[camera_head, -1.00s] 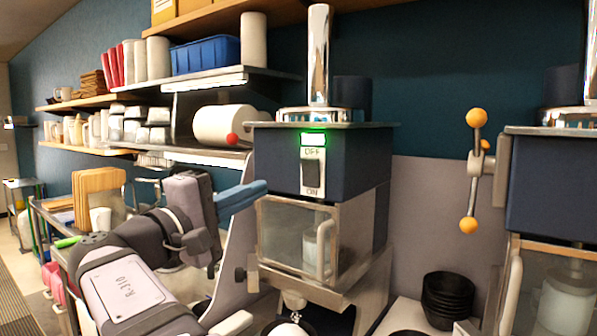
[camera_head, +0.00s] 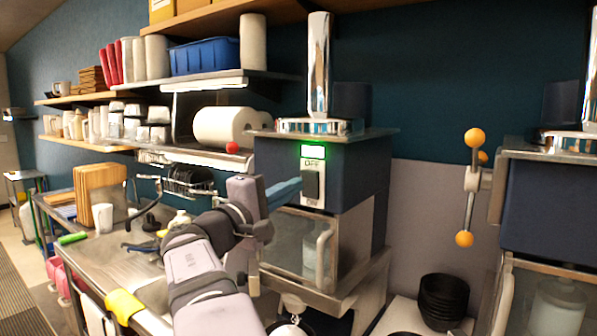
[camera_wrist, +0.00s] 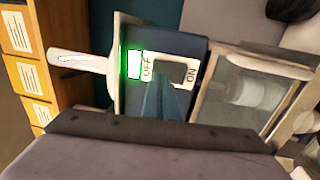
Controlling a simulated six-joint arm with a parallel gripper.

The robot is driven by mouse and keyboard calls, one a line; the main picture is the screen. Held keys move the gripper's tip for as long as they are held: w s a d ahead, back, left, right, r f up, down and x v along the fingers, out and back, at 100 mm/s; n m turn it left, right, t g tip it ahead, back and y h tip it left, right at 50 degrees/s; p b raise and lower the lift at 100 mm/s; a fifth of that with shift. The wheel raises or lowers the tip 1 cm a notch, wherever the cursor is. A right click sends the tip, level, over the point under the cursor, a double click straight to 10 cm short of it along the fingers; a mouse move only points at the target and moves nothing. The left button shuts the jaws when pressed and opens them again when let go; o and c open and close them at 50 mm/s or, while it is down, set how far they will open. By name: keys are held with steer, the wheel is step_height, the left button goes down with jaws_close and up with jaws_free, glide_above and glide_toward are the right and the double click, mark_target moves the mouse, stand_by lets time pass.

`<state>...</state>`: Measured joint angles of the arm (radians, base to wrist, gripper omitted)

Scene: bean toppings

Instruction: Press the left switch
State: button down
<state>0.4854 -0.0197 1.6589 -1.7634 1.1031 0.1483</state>
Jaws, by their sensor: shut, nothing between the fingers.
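The left switch is a dark rocker (camera_head: 312,186) on a white OFF/ON plate on the front of the blue dispenser (camera_head: 360,175). A green light (camera_head: 313,153) glows above it. In the wrist view the rocker (camera_wrist: 172,70) sits between the words OFF and ON, with the green light (camera_wrist: 134,64) beside OFF. My gripper (camera_head: 299,186) is shut and empty, its blue fingers pointing at the plate from the left. In the wrist view the fingertips (camera_wrist: 160,86) overlap the lower edge of the rocker. Whether they touch it I cannot tell.
Below the switch is a clear door with a pale handle (camera_head: 323,253). A lever with orange knobs (camera_head: 470,185) and a second dispenser (camera_head: 550,205) stand to the right. A sink counter lies left.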

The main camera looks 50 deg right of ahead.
steer(key=shift+d+r+p, duration=0.15)
steer(key=shift+d+p, duration=0.55)
steer(key=shift+d, duration=0.7)
steer(key=shift+d+r+p, duration=0.15)
steer(key=shift+r+p, duration=0.25)
steer(key=shift+p, duration=0.2)
steer(key=shift+f+y, duration=0.25)
steer(key=shift+y, duration=0.05)
steer(key=shift+a+b, duration=0.6)
steer(key=shift+b, duration=0.05)
steer(key=b, duration=0.5)
glide_toward(308, 178)
steer(key=a+r, duration=0.2)
steer(key=a, duration=0.5)
steer(key=shift+r, duration=0.35)
